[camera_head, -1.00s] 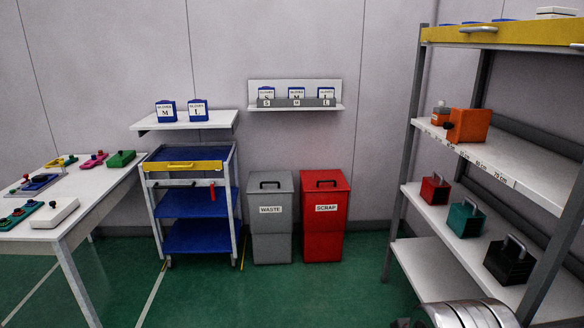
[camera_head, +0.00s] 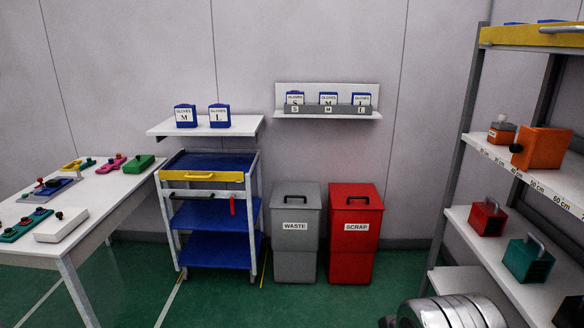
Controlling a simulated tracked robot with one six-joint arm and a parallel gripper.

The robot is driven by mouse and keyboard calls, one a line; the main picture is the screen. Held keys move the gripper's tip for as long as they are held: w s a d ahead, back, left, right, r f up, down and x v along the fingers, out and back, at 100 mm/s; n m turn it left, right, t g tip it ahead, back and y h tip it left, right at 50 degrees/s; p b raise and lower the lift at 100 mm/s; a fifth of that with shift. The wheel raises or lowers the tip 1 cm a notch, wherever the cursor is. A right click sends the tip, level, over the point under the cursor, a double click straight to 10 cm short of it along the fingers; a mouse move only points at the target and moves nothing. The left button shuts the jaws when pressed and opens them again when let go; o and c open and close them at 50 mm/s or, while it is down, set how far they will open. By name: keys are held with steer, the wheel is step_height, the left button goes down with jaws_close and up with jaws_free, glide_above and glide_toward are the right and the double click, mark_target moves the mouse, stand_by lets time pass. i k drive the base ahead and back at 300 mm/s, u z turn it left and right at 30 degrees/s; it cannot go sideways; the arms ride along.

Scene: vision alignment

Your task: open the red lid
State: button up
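The red lid (camera_head: 356,197) is the closed top of the red bin (camera_head: 351,258) labelled SCRAP, which stands on the floor against the back wall. A dark handle sits on top of the lid. The lid lies flat on the bin. My gripper's fingers do not show. A rounded metallic part at the bottom right looks like part of my own arm, well in front of the bin and apart from it.
A grey WASTE bin (camera_head: 295,258) stands just left of the red one. A blue cart (camera_head: 212,215) and a white table (camera_head: 95,215) are further left. A shelf rack (camera_head: 505,225) stands on the right. Green floor (camera_head: 300,305) is clear before the bins.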

mark_target(348, 196)
steer(key=u, duration=0.1)
steer(key=i, duration=2.25)
steer(key=z, duration=0.15)
steer(key=i, duration=1.45)
steer(key=z, duration=0.2)
